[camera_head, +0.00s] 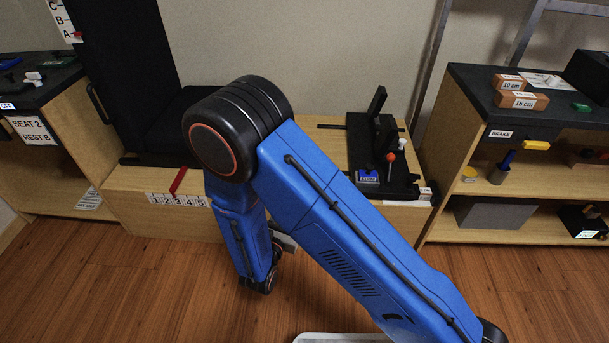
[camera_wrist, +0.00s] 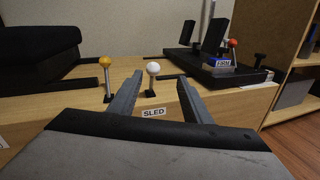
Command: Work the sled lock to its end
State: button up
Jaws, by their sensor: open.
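A short lever with a white ball knob (camera_wrist: 153,68) stands upright on the wooden bench top in the wrist view. The SLED label (camera_wrist: 153,113) is on the bench front just below it. My gripper (camera_wrist: 160,76) is open, with one finger on each side of the white knob in the picture. The knob appears beyond the fingertips, and I see no contact. A similar lever with a yellow knob (camera_wrist: 105,63) stands to the left, outside the fingers. In the head view my arm hides both levers.
The black pedal unit (camera_wrist: 190,60) stands at the right with a red-knobbed lever (camera_wrist: 232,43) and a blue block (camera_wrist: 219,62). In the head view, a black seat (camera_head: 165,125) and a numbered strip (camera_head: 178,200) with a red pointer (camera_head: 178,181) are left of my arm.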

jog(key=w+d+f+y, duration=0.1)
jog(key=w+d, duration=0.2)
jog(key=w, duration=1.3)
jog(key=shift+w+d+n, duration=0.2)
jog(key=shift+w+n, duration=0.05)
jog(key=shift+n, duration=0.15)
grip_shut()
